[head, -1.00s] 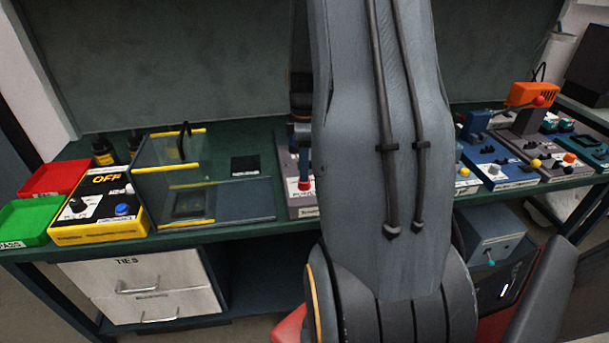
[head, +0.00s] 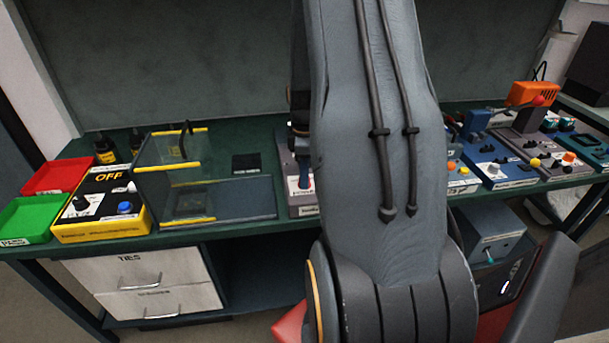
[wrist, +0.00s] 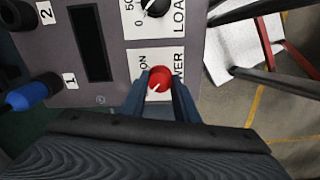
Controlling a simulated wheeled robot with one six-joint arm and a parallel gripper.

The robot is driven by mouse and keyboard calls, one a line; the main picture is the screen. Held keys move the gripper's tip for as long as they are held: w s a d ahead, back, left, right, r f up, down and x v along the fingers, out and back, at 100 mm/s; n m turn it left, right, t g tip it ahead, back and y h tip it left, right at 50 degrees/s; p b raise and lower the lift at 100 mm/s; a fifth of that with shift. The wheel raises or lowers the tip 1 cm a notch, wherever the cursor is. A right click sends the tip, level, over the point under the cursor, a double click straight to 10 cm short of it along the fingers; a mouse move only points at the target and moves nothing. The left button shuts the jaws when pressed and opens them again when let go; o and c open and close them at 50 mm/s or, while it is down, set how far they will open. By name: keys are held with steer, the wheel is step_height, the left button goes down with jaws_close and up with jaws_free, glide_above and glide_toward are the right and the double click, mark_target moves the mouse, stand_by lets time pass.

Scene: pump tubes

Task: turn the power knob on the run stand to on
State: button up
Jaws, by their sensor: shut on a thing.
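The run stand is a grey box, and its panel (wrist: 112,75) fills the left and middle of the wrist view. The red power knob (wrist: 160,76) sits on a white label with ON and part of POWER readable. Its white pointer mark faces the lower left of the wrist view. My gripper (wrist: 158,87) has its two blue fingers on either side of the knob and is shut on it.
The LOAD knob (wrist: 155,6) is close beyond the power knob. A blue-ended plug (wrist: 35,95) sticks out by port 1. A clear guard box (head: 160,180) stands left of the run stand. Blue and grey units (head: 497,165) stand to the right.

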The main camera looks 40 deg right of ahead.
steer(key=shift+m, duration=0.4)
steer(key=m, duration=0.3)
steer(key=shift+m+p, duration=0.3)
steer(key=shift+m, duration=0.1)
steer(key=m, duration=0.4)
steer(key=shift+m, duration=0.3)
steer(key=m, duration=0.4)
steer(key=shift+m, duration=2.5)
steer(key=o, duration=1.1)
steer(key=shift+c, duration=0.2)
